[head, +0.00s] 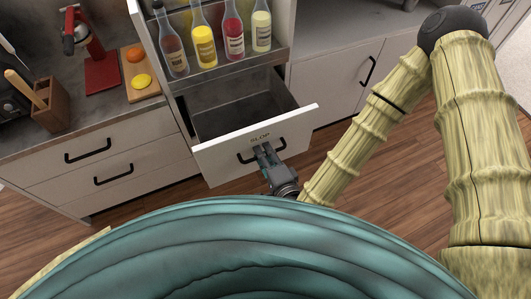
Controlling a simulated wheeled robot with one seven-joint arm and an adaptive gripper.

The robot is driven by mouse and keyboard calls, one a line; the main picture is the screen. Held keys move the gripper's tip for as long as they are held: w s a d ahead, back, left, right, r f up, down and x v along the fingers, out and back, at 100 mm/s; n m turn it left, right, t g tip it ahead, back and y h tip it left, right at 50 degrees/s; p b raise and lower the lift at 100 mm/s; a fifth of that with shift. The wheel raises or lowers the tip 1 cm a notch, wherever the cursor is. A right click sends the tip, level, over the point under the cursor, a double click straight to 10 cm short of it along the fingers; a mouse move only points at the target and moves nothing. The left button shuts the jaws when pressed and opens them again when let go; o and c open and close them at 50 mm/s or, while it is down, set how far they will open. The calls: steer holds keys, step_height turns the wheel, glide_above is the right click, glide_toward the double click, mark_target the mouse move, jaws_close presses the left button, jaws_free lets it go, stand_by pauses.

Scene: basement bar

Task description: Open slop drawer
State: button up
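The slop drawer (222,153) has a white front marked "SLOP" and a black bar handle (277,155). It stands pulled well out of the cabinet, and its dark grey inside (240,106) looks empty. My gripper (265,153) is at the drawer front, with its fingers at the middle of the handle. The fingers overlap the bar in this view. I cannot tell whether they are closed around it or only touching it.
Several bottles (204,42) stand on a rack above the drawer. A counter at left holds a cutting board (139,88) with fruit, a red press (101,72) and a wooden block (49,106). Closed drawers (100,165) lie left, a closed cabinet door (340,78) right. Wooden floor is below.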

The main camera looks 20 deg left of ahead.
steer(key=shift+d, duration=0.1)
steer(key=shift+v, duration=3.7)
steer(key=s+d+f+n+g+h, duration=0.2)
steer(key=d+f+n+g+h, duration=0.15)
steer(key=d+f, duration=0.4)
steer(key=s+d+f+n+g+h, duration=0.2)
steer(key=s+d+f+g, duration=0.15)
steer(key=d, duration=0.45)
steer(key=s+d+f+n+g+h, duration=0.2)
steer(key=s+d+f+h, duration=0.15)
steer(key=d, duration=0.45)
steer(key=s+d+f+n+g+h, duration=0.1)
steer(key=s+d+f+n+g, duration=0.2)
steer(key=d, duration=0.5)
steer(key=shift+m, duration=0.55)
step_height(320, 180, up, 21)
steer(key=p, duration=2.2)
steer(key=shift+w+a+f, duration=0.15)
steer(key=shift+a, duration=0.05)
